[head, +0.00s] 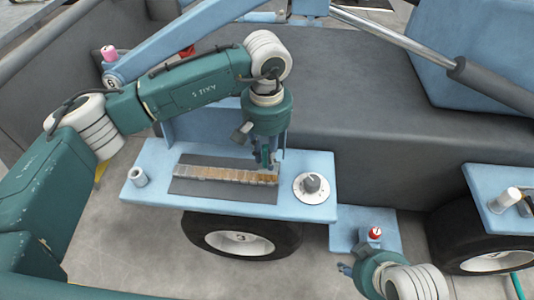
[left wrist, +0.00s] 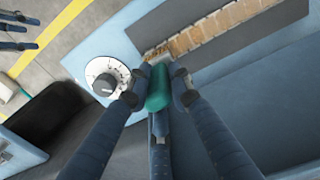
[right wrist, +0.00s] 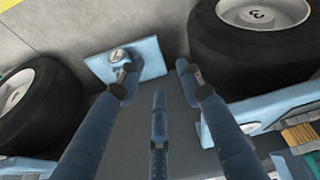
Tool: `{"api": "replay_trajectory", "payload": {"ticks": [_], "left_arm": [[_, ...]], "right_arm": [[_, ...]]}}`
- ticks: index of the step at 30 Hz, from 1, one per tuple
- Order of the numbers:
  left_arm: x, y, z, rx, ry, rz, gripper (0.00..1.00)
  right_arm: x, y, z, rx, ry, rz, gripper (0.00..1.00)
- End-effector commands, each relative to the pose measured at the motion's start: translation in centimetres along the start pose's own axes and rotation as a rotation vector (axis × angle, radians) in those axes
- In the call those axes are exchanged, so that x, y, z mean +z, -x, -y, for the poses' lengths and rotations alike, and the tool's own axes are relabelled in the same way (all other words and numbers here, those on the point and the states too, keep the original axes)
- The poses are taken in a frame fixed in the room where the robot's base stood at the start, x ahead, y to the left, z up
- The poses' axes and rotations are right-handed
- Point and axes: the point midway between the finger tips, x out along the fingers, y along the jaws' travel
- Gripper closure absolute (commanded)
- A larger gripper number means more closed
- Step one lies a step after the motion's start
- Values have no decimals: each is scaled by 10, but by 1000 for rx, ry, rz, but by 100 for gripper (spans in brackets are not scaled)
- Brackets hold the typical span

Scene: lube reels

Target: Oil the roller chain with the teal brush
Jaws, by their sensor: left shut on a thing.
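The roller chain (head: 225,175) lies in a straight row on a dark mat (head: 195,190) on the light-blue shelf. Part of it looks amber and part greyer; in the left wrist view the chain (left wrist: 205,35) shows amber patches. My left gripper (head: 270,160) points down over the chain's right end. It is shut on the teal brush, whose teal handle (left wrist: 158,88) shows between the fingers. The brush's tip is at the chain's end; I cannot tell if it touches. My right gripper (right wrist: 157,78) is open and empty, low at the right beside a small blue step.
A round white dial with a grey knob (head: 312,184) sits right of the mat. A small grey cup (head: 139,176) stands at the shelf's left end. A red-topped item (head: 375,233) is on the blue step (head: 350,240). Wheels (head: 240,238) stand below.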

Motion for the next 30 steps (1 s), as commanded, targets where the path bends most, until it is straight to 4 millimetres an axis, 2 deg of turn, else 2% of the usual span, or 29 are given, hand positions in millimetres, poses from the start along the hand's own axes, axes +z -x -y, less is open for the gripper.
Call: {"api": "replay_trajectory", "payload": {"ticks": [30], "left_arm": [[0, -5, 0, 0, 0, -1, 100]], "right_arm": [[-15, -5, 2, -3, 2, -58, 64]]}}
